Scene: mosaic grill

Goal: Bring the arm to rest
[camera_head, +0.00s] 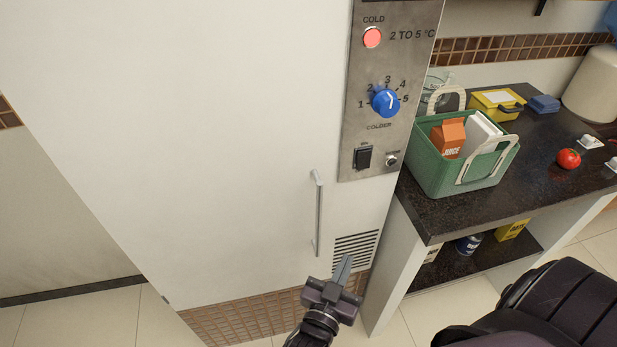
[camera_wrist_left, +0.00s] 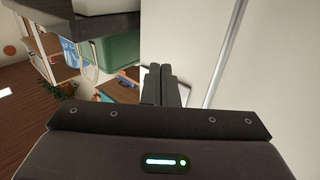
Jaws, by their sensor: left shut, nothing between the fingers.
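My left gripper (camera_head: 342,270) is low in front of the white fridge (camera_head: 220,150), below the door's metal handle (camera_head: 318,213). Its fingers are together with nothing between them. In the left wrist view the closed fingers (camera_wrist_left: 158,86) point away from the camera, and the handle bar (camera_wrist_left: 224,55) runs to their right, apart from them. The fridge door looks closed. My right gripper does not show in either view.
A control panel (camera_head: 390,90) with a blue dial sits beside the door. On the dark counter (camera_head: 445,222) stand a green basket (camera_head: 430,172) holding a juice carton (camera_head: 448,138), a tomato (camera_head: 569,158) and a yellow box (camera_head: 497,104).

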